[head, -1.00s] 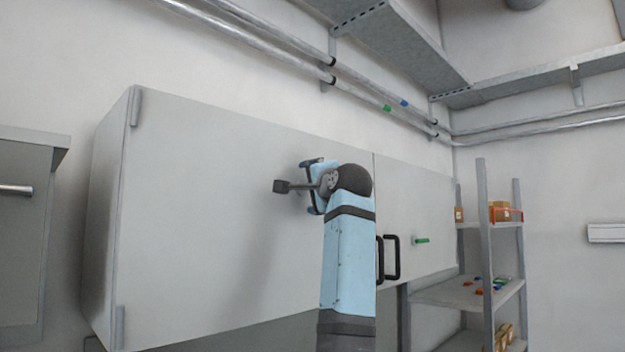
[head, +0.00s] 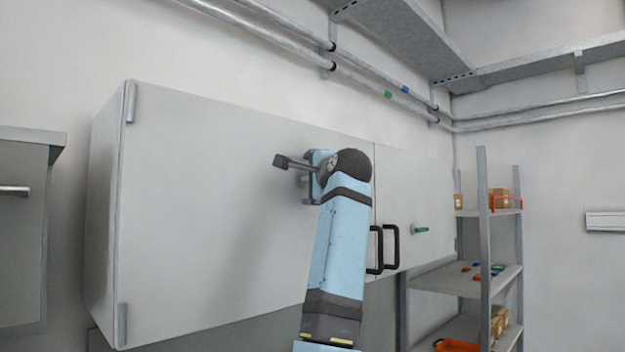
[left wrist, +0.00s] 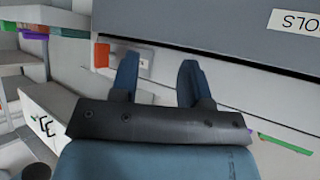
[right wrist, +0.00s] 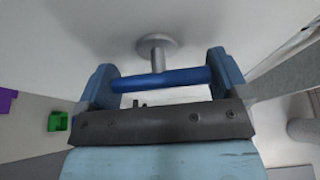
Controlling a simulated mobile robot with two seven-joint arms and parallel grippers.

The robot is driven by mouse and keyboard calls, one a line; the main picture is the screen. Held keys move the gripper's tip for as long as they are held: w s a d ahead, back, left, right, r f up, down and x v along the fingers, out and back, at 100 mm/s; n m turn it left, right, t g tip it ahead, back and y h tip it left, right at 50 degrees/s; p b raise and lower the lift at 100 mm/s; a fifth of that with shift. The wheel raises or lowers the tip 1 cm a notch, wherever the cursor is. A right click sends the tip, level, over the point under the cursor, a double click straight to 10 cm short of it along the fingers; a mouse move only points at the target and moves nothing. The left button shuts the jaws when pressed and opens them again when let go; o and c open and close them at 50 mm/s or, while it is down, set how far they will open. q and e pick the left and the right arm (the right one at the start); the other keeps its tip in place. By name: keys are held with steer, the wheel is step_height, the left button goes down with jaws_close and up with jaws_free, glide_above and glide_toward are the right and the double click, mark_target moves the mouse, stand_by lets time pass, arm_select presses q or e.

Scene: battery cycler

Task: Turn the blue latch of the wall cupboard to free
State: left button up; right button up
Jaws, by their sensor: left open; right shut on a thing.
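The wall cupboard (head: 215,200) has two pale grey doors. The blue latch (right wrist: 178,77) shows in the right wrist view as a blue bar on a grey stem with a round base on the door. It lies across the gap between my right fingers, and its ends meet both of them. My right gripper (head: 309,178) is at the left door in the head view and hides the latch there. My left gripper (left wrist: 157,78) shows only in the left wrist view, open and with nothing between its fingers.
Two black handles (head: 391,247) flank the door seam, and a green latch (head: 421,229) is on the right door. A shelf rack (head: 484,240) with boxes stands at the right. Pipes (head: 290,50) run above the cupboard. A grey cabinet (head: 25,225) hangs at the left.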

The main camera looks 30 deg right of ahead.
steer(key=o, duration=0.9)
steer(key=shift+s, duration=0.25)
steer(key=s+b, duration=0.1)
steer(key=s, duration=0.3)
steer(key=s+b, duration=0.2)
steer(key=s, duration=0.3)
steer(key=s+b, duration=0.1)
steer(key=s, duration=0.3)
steer(key=shift+s+a+b, duration=0.15)
steer(key=shift+a+b, duration=0.15)
steer(key=shift+b, duration=0.1)
